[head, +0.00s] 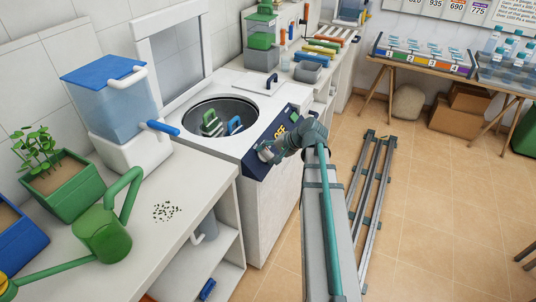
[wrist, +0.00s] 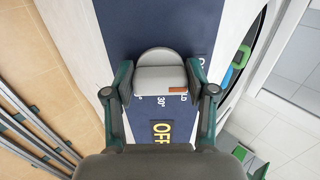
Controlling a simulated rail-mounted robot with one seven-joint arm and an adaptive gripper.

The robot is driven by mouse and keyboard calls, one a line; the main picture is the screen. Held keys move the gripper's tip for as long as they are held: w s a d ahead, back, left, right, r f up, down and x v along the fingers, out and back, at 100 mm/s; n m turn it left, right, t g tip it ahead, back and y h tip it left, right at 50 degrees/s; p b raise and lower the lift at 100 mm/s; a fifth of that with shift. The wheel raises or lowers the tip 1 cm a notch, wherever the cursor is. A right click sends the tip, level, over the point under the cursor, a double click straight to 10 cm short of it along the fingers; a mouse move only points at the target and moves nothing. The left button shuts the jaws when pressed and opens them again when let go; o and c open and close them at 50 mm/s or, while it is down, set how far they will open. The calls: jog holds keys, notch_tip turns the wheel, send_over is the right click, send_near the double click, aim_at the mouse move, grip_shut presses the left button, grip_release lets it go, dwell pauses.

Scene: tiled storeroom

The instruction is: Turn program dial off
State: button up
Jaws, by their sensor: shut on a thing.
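The program dial (wrist: 158,78) is a light grey knob with a small orange mark (wrist: 178,90) on its lower right edge. It sits on a dark blue panel (wrist: 122,18) of the washer (head: 223,88). White markings beside the dial include "30°" and part of another word. A yellow "OFF" label (wrist: 160,131) shows below the dial in the wrist view, and in the head view (head: 279,132). My gripper (wrist: 159,70) is shut on the dial, one finger on each side. In the head view my gripper (head: 267,151) is at the panel front, partly hiding the dial.
The washer's round drum is open on top, with green (head: 211,123) and blue (head: 234,125) items inside. A counter at left holds a blue-lidded dispenser (head: 118,92), a green planter (head: 65,187) and a green watering can (head: 103,228). Metal rails (head: 374,195) run along the floor.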

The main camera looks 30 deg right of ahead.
jog(key=o, duration=1.2)
jog(key=shift+c, duration=0.2)
jog(key=shift+s, duration=0.1)
jog(key=v, duration=1.2)
